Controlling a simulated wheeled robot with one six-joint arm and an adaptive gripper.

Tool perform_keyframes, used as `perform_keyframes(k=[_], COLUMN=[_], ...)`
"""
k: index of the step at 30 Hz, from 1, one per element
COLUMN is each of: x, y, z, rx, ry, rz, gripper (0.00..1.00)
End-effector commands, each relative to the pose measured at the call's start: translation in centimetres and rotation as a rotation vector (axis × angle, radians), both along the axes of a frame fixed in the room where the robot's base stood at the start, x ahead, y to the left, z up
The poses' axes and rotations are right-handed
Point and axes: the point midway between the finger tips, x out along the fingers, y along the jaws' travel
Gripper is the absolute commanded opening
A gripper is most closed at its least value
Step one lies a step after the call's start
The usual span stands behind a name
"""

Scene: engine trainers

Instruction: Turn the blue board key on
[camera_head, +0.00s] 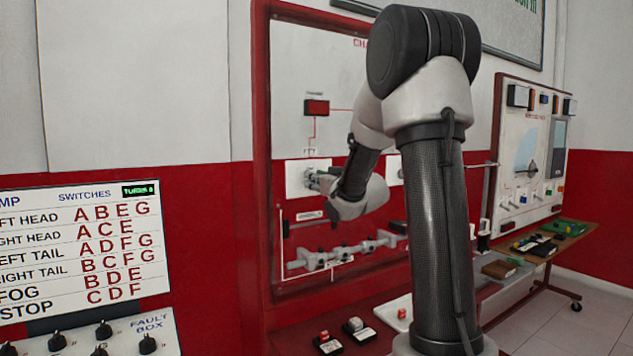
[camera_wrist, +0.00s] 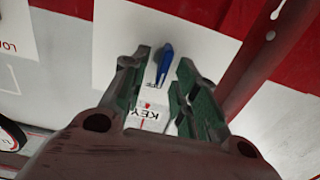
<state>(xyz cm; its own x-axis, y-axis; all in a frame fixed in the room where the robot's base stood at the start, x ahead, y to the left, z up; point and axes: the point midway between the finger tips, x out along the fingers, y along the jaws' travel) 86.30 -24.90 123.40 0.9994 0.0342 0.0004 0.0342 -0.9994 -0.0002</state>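A small blue key (camera_wrist: 165,62) stands out from a white panel (camera_wrist: 140,35) in the wrist view, with a lettered "KEY" label (camera_wrist: 138,118) beside it. My gripper (camera_wrist: 163,68) is open, with one green-lined finger on each side of the key. A gap shows between the key and the fingers; I cannot tell the remaining depth. In the head view my gripper (camera_head: 315,180) is at a white plate (camera_head: 294,188) on the red-framed wall board (camera_head: 290,80). The key is too small or hidden to make out there.
A rail of fittings (camera_head: 330,256) runs below my gripper on the same board. A switch chart (camera_head: 80,235) with a fault box (camera_head: 110,335) stands at left. Another trainer panel (camera_head: 525,150) stands at right. Small boxes (camera_head: 328,343) lie on the ledge below.

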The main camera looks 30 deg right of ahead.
Motion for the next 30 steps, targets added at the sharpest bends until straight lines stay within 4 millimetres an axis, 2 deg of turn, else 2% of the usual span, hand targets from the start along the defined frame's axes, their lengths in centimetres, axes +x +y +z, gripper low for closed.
perform_keyframes(k=[2, 3, 7, 8, 20, 30], x=[-0.02, -0.02, -0.03, -0.03, -0.05, -0.04], y=[0.0, 0.0, 0.0, 0.0, -0.05, -0.35], z=[-0.01, -0.01, -0.01, -0.01, -0.02, -0.07], rx=[0.0, 0.0, 0.0, 0.0, 0.028, 0.233], ry=[0.0, 0.0, 0.0, 0.0, 0.001, 0.008], rz=[0.0, 0.0, 0.0, 0.0, 0.0, 0.0], gripper=[0.29, 0.26, 0.02, 0.0, 0.0, 0.0])
